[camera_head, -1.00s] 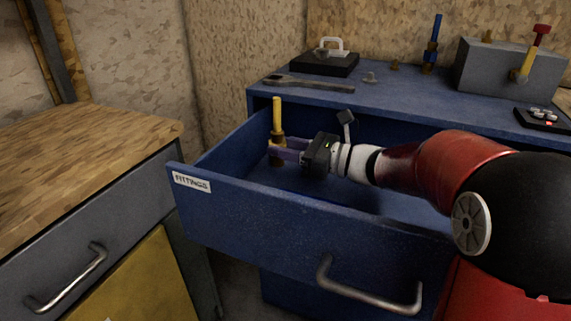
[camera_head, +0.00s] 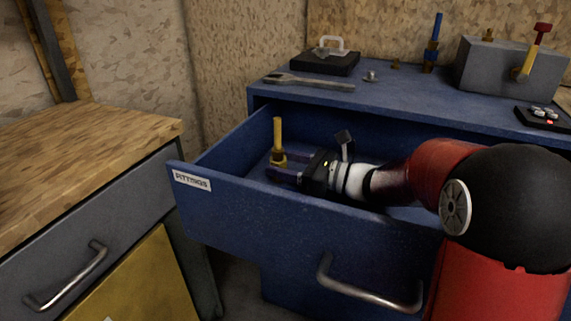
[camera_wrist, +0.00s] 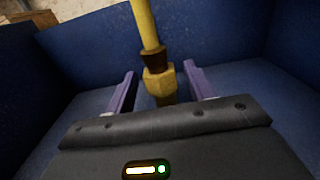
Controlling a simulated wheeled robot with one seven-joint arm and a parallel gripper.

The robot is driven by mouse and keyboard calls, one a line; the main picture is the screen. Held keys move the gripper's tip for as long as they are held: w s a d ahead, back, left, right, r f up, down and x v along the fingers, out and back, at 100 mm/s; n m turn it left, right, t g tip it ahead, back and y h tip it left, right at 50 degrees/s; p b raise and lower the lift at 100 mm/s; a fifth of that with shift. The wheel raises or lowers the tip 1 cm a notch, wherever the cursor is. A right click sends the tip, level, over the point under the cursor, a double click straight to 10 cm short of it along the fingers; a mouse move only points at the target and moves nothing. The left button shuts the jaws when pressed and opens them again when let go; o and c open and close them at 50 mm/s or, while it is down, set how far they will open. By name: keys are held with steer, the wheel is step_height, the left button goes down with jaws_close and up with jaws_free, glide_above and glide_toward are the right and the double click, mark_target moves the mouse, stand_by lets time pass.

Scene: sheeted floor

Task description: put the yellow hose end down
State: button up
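The yellow hose end (camera_head: 278,134), a yellow tube with a brass fitting below it, stands upright inside the open blue drawer (camera_head: 290,216), near its left end. My gripper (camera_head: 274,166) reaches into the drawer from the right, low down. In the wrist view, the yellow hose end (camera_wrist: 158,78) is between the two purple fingers of my gripper (camera_wrist: 158,80), with a gap on each side. The gripper is open and holds nothing. The base of the fitting is partly hidden by the gripper body, so its contact with the drawer floor is not clear.
The drawer walls close in around my gripper, with a "FITTINGS" label (camera_head: 192,180) on the front. On the blue cabinet top (camera_head: 400,98) are a wrench (camera_head: 310,83), a black case (camera_head: 325,62), a blue hose end (camera_head: 432,45) and a grey block (camera_head: 505,70). A wooden bench (camera_head: 80,150) is left.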

steer(key=shift+r, duration=0.1)
steer(key=shift+d, duration=0.2)
steer(key=b+v, duration=0.1)
steer(key=v, duration=0.6)
steer(key=shift+s, duration=0.1)
stand_by(1.1)
